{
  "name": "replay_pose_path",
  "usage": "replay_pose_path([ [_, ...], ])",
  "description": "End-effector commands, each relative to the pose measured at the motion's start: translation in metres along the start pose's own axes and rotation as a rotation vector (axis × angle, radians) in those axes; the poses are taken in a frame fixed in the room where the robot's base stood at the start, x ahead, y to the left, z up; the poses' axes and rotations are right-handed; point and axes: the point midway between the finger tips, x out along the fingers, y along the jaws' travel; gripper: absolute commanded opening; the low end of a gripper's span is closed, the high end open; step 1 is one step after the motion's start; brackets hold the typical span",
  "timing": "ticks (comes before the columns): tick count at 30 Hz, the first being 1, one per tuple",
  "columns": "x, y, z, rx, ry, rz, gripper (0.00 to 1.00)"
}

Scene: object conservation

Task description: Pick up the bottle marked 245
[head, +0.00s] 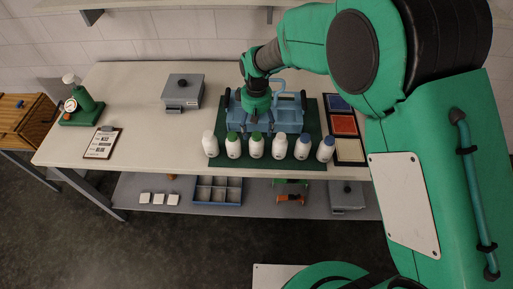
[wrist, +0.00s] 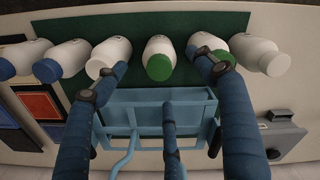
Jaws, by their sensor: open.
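The markings are too small to read, so I cannot tell which is 245. My gripper (head: 257,104) is over the blue carrier behind the row. In the wrist view, my gripper (wrist: 158,62) is open, its fingers either side of a green-capped bottle (wrist: 160,58), holding nothing.
The light blue carrier (head: 291,113) with a handle stands behind the bottles. Colored trays (head: 343,124) lie right of the mat. The table (head: 150,135) is clear between clipboard and mat.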

Motion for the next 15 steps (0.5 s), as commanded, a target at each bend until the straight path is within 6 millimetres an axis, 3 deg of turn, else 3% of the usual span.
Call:
replay_pose_path([
  [15, 0.0097, 0.0, 0.0001, 0.0, 0.0, 0.0, 0.7],
])
